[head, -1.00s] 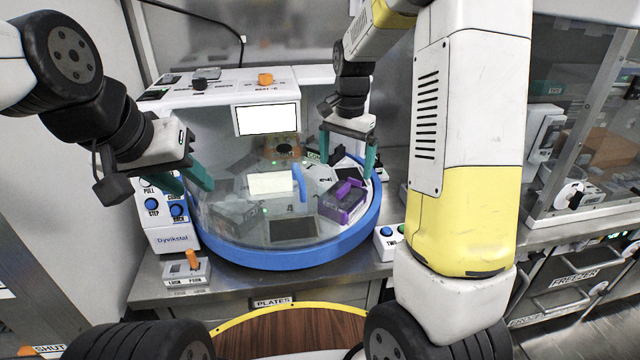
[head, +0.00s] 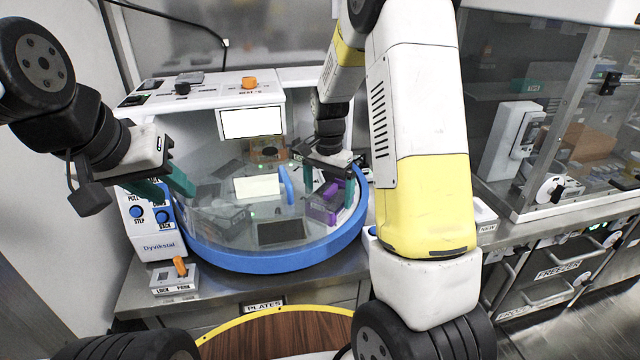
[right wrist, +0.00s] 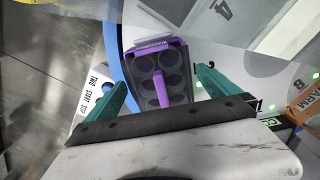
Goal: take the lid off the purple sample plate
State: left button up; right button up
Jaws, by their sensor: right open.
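The purple sample plate (head: 325,203) sits on the right side of the round blue-rimmed carousel (head: 270,261). In the right wrist view the plate (right wrist: 160,75) shows a purple frame with several dark round wells and a purple bar along its near half; I cannot tell the lid from the plate. My right gripper (head: 328,197) is open over the plate, its teal fingers (right wrist: 160,86) to either side of it, with nothing between them clearly gripped. My left gripper (head: 172,190) is at the left of the carousel, its teal fingers apart and empty.
A clear cover with a blue handle (head: 287,186) spans part of the carousel. The white machine (head: 145,225) has blue knobs. A lever box (head: 176,277) stands on the counter at front left. A glass-fronted cabinet (head: 560,130) is at right.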

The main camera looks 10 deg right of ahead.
aim_at(328, 191)
jog(key=c, duration=1.1)
jog(key=shift+c, duration=0.2)
jog(key=shift+r, duration=0.15)
notch_tip(328, 191, up, 18)
jog(key=shift+r, duration=1.9)
